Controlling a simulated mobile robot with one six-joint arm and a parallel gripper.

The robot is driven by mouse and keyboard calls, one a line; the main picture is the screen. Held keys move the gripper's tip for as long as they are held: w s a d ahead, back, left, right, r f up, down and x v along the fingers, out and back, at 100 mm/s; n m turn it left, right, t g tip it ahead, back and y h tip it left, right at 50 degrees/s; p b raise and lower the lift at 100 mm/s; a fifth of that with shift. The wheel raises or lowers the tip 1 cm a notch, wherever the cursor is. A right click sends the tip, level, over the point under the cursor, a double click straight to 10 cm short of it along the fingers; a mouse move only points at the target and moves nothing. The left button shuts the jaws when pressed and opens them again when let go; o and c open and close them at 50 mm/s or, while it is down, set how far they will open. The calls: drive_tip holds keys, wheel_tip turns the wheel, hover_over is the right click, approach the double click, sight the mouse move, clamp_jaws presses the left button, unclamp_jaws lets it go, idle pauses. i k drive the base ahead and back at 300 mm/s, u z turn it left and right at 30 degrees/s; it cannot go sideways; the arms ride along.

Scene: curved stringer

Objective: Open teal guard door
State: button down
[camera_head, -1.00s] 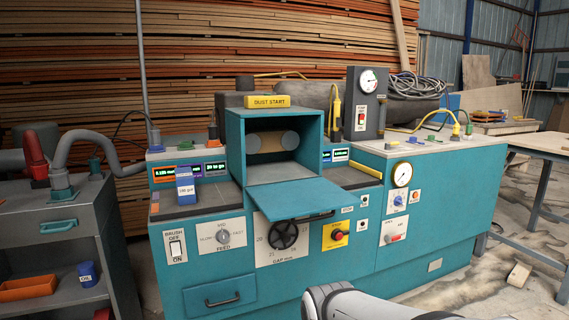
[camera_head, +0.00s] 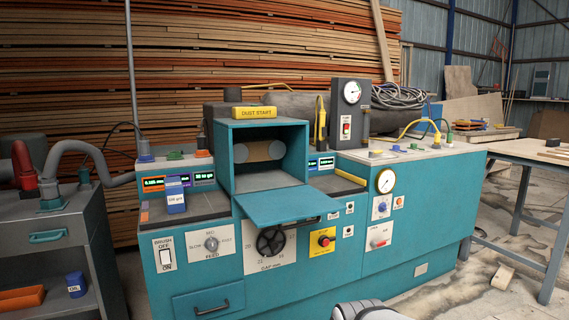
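The teal guard door (camera_head: 286,207) is a flat panel hinged at the lower front of the teal box-shaped housing (camera_head: 239,145). It is folded down and sticks out towards me, roughly level, with a dark handle (camera_head: 297,222) at its front edge. The housing's opening is uncovered and shows two grey rollers with a brown strip between them (camera_head: 263,151). A pale, rounded part of my arm shows at the bottom edge, below and right of the door and apart from it. My gripper is not in view.
A yellow dust start sign (camera_head: 254,112) sits on the housing. Below the door are a black handwheel (camera_head: 271,241) and a red knob on a yellow plate (camera_head: 323,240). A grey cart (camera_head: 60,235) stands at left and a workbench (camera_head: 530,150) at right. Floor between machine and workbench is mostly clear.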

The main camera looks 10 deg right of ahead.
sight(266, 209)
drive_tip(key=u, duration=0.05)
drive_tip(key=i, duration=1)
drive_tip(key=z, duration=0.05)
